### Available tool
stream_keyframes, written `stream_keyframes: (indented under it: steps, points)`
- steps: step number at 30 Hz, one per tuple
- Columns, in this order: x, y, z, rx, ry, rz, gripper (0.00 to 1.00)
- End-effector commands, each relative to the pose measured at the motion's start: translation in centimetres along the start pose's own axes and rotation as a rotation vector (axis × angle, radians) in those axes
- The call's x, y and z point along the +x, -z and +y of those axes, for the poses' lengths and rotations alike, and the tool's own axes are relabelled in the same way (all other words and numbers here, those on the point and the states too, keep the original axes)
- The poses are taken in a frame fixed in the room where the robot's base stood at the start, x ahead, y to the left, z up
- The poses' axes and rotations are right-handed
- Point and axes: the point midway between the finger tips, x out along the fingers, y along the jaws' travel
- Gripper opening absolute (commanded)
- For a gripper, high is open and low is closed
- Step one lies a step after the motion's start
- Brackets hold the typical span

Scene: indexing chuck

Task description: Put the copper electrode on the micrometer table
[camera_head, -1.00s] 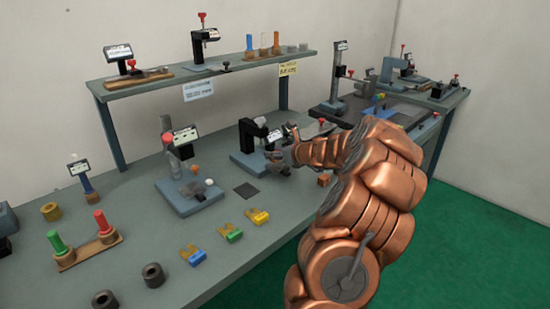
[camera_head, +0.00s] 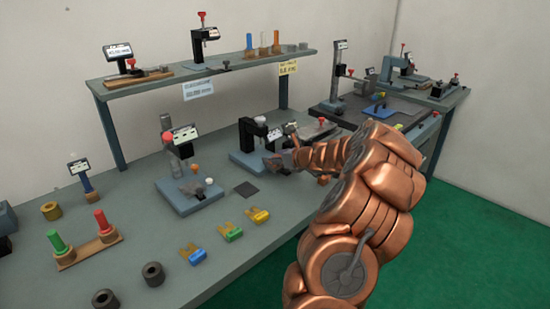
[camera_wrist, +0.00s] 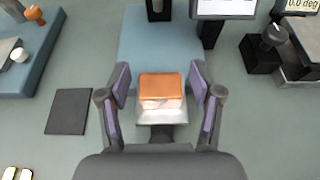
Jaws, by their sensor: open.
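The copper electrode (camera_wrist: 160,84) is an orange block in the wrist view. It appears to rest on a light metal table (camera_wrist: 160,117), which I take for the micrometer table, above a blue-grey base (camera_wrist: 160,45). My gripper (camera_wrist: 160,80) is open, with one finger on each side of the block and a visible gap at both sides. In the head view my gripper (camera_head: 279,161) is at the front of the black-framed instrument (camera_head: 247,134), and it hides the block and the small table there.
A dark square pad (camera_wrist: 69,111) lies left of the instrument. A neighbouring gauge stand (camera_head: 187,194) is further left. An angle-display device (camera_wrist: 264,50) stands at the right. A small orange cube (camera_head: 323,180) is partly behind my arm. Coloured forks lie in front.

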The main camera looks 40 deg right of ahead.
Motion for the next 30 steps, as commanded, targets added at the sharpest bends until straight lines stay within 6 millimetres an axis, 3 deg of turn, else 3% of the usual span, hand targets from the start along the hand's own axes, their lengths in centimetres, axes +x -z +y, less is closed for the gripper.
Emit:
stream_keyframes:
  steps: [8, 24, 30]
  points:
    - [-0.8, -0.2, -0.1, 0.001, 0.002, -0.001, 0.65]
    - [-9.5, -0.2, -0.1, 0.001, 0.002, -0.001, 0.65]
    - [-11.5, -0.2, 0.0, 0.0, 0.001, -0.001, 0.65]
